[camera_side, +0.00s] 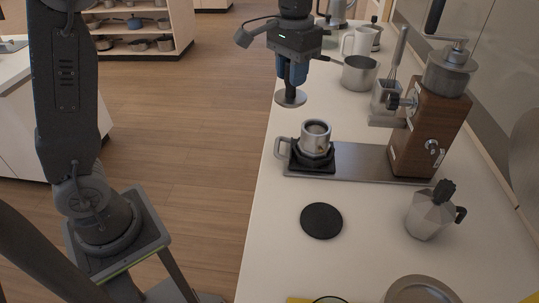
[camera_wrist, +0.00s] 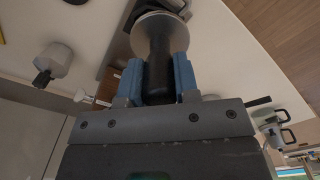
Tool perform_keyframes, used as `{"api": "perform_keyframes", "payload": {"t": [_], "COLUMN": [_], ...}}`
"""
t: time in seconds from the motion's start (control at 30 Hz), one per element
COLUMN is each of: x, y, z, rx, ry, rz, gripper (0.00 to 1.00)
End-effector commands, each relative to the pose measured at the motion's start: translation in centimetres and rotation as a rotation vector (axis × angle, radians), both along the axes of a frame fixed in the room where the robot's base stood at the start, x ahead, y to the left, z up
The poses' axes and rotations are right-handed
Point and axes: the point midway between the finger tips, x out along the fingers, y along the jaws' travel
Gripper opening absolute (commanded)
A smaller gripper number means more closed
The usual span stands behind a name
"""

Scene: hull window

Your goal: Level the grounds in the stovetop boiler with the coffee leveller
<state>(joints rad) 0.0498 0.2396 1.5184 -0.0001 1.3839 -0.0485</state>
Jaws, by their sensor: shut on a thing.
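My gripper (camera_side: 293,72) is shut on the coffee leveller (camera_side: 290,97), a dark handle above a flat round metal disc. It holds the leveller upright in the air, above and a little left of the boiler. In the wrist view the blue fingers of my gripper (camera_wrist: 158,80) pinch the dark handle, and the leveller's pale disc (camera_wrist: 160,22) is beyond them. The stovetop boiler (camera_side: 315,137) is a small metal pot with dark grounds showing in its open top. It sits in a black holder on a metal base plate. The disc is apart from the boiler.
A wooden grinder (camera_side: 430,127) stands on the right end of the base plate (camera_side: 368,161). The moka pot top (camera_side: 430,212) and a black round disc (camera_side: 321,220) are in front. A saucepan (camera_side: 359,73), whisk cup (camera_side: 387,99) and white jug (camera_side: 360,41) stand behind.

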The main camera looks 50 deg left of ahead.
Motion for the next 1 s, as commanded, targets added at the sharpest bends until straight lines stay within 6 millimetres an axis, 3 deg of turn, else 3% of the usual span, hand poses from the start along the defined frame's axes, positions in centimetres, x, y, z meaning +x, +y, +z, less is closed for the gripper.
{"api": "perform_keyframes", "payload": {"t": [0.27, 0.53, 0.8, 1.0], "x": [0.0, 0.5, 4.8, 6.2], "y": [0.0, -0.3, -2.3, -3.0], "z": [0.0, -0.1, -0.4, -0.6], "rx": [0.0, 0.0, 0.0, 0.0], "ry": [-0.001, 0.001, 0.0, 0.0], "rz": [0.001, 0.0, -0.001, 0.001], "gripper": [0.0, 0.0, 0.0, 0.0]}}
